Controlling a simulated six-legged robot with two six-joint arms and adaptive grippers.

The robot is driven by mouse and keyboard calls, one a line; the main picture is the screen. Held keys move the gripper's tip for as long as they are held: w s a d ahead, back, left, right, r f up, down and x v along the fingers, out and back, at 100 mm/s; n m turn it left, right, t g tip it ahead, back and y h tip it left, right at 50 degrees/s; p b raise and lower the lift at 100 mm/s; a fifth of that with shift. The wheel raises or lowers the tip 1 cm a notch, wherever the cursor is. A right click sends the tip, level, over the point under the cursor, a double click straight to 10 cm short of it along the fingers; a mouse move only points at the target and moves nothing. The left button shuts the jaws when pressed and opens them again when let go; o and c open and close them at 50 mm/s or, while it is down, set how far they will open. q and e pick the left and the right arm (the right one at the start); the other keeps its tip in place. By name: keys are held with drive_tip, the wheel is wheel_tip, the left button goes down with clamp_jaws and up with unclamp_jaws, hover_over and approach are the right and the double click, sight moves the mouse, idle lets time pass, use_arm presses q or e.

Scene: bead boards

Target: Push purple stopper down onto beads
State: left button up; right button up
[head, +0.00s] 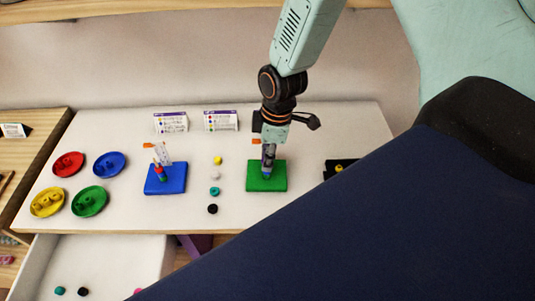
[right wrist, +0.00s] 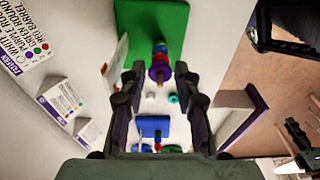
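The green board (head: 280,184) stands on the white table, with an upright peg of stacked beads. In the right wrist view the green board (right wrist: 200,20) is at the top; its stack shows blue, green and red beads, with the purple stopper (right wrist: 160,73) at the end nearest the camera. A pale peg tip shows beyond the stopper. My right gripper (right wrist: 160,78) is open, its fingers on either side of the stopper with gaps. In the head view, my right gripper (head: 268,150) is above the green board and hides most of the peg.
A blue board (head: 178,187) with its own beaded peg stands to the left. Several loose beads (head: 214,191) lie between the boards. Red, blue, yellow and green dishes (head: 88,201) are at the far left. Two cards (head: 221,121) stand behind. An open drawer (head: 110,262) is below.

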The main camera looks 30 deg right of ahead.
drive_tip(key=o, duration=0.3)
drive_tip(key=shift+r, duration=0.1)
wheel_tip(320, 180, up, 12)
drive_tip(key=d, duration=0.1)
drive_tip(key=shift+s+d, duration=0.15)
drive_tip(key=shift+s, duration=0.25)
idle(0.9)
